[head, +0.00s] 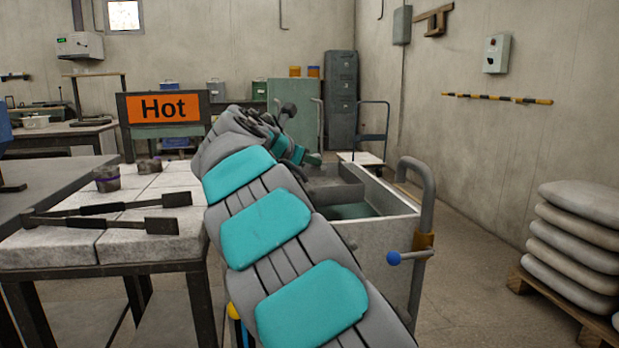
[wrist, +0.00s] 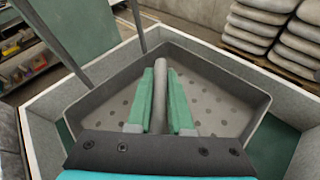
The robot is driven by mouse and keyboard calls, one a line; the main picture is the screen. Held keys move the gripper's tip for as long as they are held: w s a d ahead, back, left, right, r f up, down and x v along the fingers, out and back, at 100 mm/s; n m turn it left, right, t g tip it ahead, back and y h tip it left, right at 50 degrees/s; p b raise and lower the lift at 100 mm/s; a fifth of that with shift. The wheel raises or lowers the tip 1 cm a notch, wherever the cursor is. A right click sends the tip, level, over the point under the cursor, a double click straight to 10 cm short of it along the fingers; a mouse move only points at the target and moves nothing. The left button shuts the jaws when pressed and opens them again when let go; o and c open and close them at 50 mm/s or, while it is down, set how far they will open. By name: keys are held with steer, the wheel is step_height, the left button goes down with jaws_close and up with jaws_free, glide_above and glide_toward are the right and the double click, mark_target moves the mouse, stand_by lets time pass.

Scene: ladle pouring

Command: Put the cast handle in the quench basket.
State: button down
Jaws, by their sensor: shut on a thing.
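My gripper (wrist: 160,105) is shut on the cast handle (wrist: 160,78), a plain grey bar between the two green fingers in the wrist view. The bar's far end sticks out a little past the fingertips. The quench basket (wrist: 235,112) is a dark grey tray with a perforated floor, and the handle is over its inside. I cannot tell whether the handle touches the floor. In the head view the basket (head: 338,187) sits in a grey tank (head: 380,255), and my arm hides the handle and part of the basket.
Greenish liquid (head: 355,211) shows in the tank. A rail (head: 425,190) and a blue-knobbed lever (head: 393,258) are at its right. Stacked sacks (head: 580,240) stand right.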

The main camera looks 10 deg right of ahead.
steer(key=shift+f+b, duration=0.3)
steer(key=shift+f, duration=1.55)
steer(key=c, duration=0.8)
jaws_free()
steer(key=shift+f, duration=0.1)
steer(key=v, duration=1.2)
